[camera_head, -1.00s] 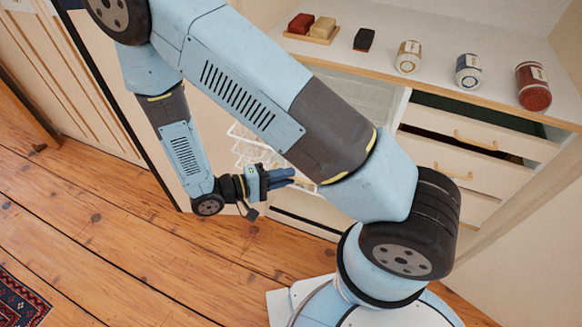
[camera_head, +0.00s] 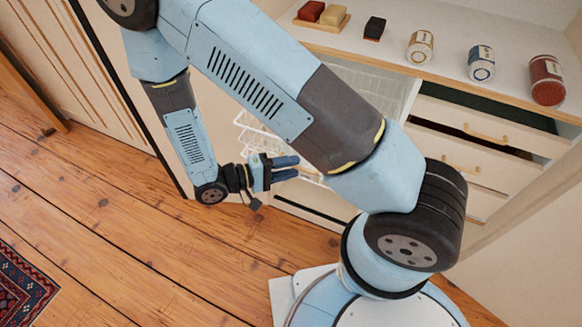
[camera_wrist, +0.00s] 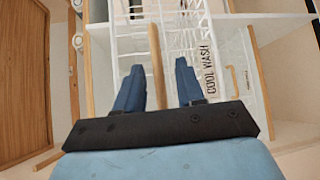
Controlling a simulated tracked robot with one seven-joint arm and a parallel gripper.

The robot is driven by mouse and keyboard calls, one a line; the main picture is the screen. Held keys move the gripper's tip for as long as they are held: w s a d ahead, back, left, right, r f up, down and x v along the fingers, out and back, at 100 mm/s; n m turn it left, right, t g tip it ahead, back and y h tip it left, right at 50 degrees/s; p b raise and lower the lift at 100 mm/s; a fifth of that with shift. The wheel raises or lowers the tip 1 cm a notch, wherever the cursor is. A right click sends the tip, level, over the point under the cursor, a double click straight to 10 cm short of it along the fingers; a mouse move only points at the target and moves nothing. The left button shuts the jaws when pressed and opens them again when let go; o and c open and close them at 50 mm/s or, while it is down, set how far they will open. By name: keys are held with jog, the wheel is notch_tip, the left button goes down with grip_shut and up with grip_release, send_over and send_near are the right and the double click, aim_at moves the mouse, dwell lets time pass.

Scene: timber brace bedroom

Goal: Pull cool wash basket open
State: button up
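The white wire cool wash basket (camera_wrist: 185,42) is in the wrist view, with a "COOL WASH" label (camera_wrist: 208,70) on its right side. In the head view its wires (camera_head: 262,137) show partly behind my arm, in the open cabinet bay. A wooden bar handle (camera_wrist: 155,60) runs upright in the wrist view between my gripper's two blue fingers. My gripper (camera_wrist: 158,88) is open, with a gap on each side of the bar. In the head view my gripper (camera_head: 288,168) is beside the front of the wire basket; my arm hides much of the bay.
The countertop (camera_head: 390,64) holds soap blocks (camera_head: 322,14), a dark block (camera_head: 374,28) and jars (camera_head: 547,81). Slightly open drawers (camera_head: 480,150) with wooden handles are right of the bay. The wooden floor (camera_head: 130,240) at left is clear beside a patterned rug (camera_head: 20,285).

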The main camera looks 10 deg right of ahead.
jog(key=v, duration=1.3)
jog(key=shift+a, duration=0.2)
jog(key=w+d+r+m+g+y, duration=0.25)
jog(key=d+r+y, duration=0.35)
jog(key=r, duration=0.4)
jog(key=w+d+r+m+g+y, duration=0.1)
jog(key=w+d+r+g+y, duration=0.25)
jog(key=d+r, duration=0.5)
jog(key=s+d+r+t+y, duration=0.3)
jog(key=s+d+r+t, duration=0.1)
jog(key=d+r, duration=0.3)
jog(key=s+d+r+t+y, duration=0.3)
jog(key=d+r, duration=0.4)
jog(key=r, duration=0.3)
jog(key=shift+s+r+t+y, duration=0.4)
jog(key=shift+s+t, duration=0.15)
jog(key=shift+t, duration=0.35)
